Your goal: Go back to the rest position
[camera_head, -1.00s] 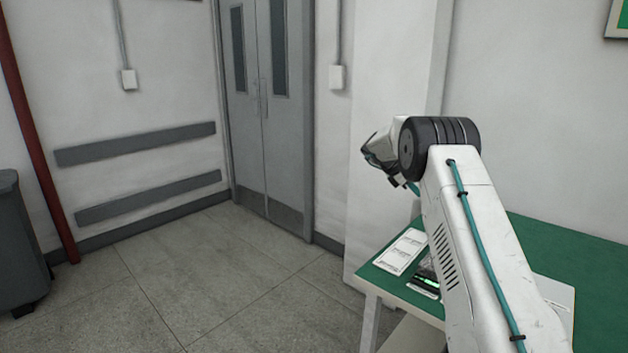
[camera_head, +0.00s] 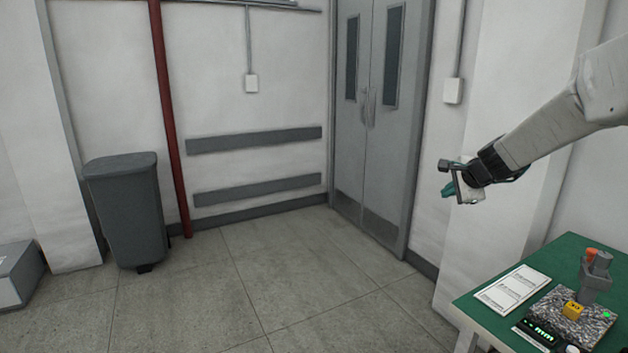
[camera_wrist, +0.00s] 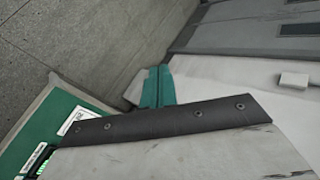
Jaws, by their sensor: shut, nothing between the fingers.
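My gripper (camera_head: 448,190) is held out in the air, left of the green-topped table and well above its height, in front of the pale wall pillar. In the wrist view its two teal fingers (camera_wrist: 158,88) lie side by side, shut with nothing between them. My arm reaches in from the right edge of the head view. In the wrist view my own pale link and dark bracket cover much of the lower picture.
The green table (camera_head: 566,252) at the lower right bears a white printed sheet (camera_head: 511,289), a speckled plate (camera_head: 597,318) with a yellow block (camera_head: 572,310), and a grey holder (camera_head: 595,288). A grey bin (camera_head: 128,215) stands left. Double doors (camera_head: 375,110) are behind. The middle floor is clear.

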